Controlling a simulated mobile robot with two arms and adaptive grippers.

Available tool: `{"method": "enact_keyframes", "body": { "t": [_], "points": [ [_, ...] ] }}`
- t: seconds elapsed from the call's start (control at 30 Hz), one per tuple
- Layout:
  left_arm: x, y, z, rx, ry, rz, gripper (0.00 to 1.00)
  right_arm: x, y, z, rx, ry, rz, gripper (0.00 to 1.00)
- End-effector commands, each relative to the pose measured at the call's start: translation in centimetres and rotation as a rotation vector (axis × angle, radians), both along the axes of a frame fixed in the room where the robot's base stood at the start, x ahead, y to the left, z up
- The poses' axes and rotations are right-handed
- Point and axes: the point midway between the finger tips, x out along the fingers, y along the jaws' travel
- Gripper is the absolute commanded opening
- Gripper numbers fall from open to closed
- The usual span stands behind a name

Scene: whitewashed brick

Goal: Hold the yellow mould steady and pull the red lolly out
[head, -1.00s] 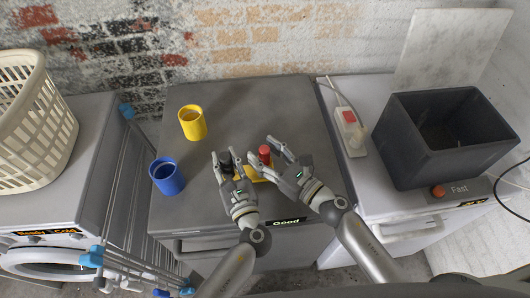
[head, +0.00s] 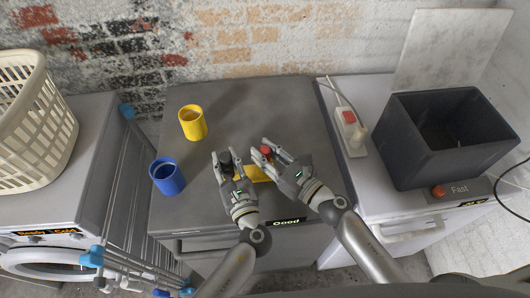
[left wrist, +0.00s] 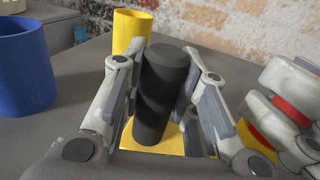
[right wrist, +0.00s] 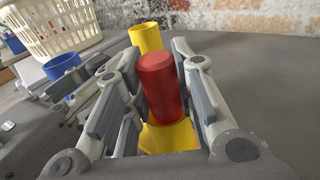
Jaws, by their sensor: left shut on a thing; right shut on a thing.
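The yellow mould (head: 258,174) lies on the grey top between my grippers; its yellow surface also shows in the right wrist view (right wrist: 168,137). The red lolly (right wrist: 161,88) is an upright red cylinder at the mould's right part, also in the head view (head: 266,149). A black cylinder (left wrist: 161,98) stands upright at the mould's left part. My left gripper (head: 226,161) is shut on the black cylinder. My right gripper (head: 272,153) is shut on the red lolly, with fingers on both sides. The lolly's lower end is partly hidden, so I cannot tell whether it is seated.
A yellow cup (head: 193,124) and a blue cup (head: 167,178) stand to the left on the same top. A power strip (head: 350,129) and a dark open bin (head: 440,150) are to the right. A cream basket (head: 35,130) stands far left. The back of the grey top is clear.

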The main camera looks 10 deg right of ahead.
Motion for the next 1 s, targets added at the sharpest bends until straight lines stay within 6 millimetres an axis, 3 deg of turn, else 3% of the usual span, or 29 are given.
{"method": "enact_keyframes", "body": {
  "t": [1.0],
  "points": [
    [0.0,0.0,-0.1,0.001,0.001,0.000,0.00,0.2,0.2,4.2,-0.004,-0.007,0.006,0.00]
  ]
}}
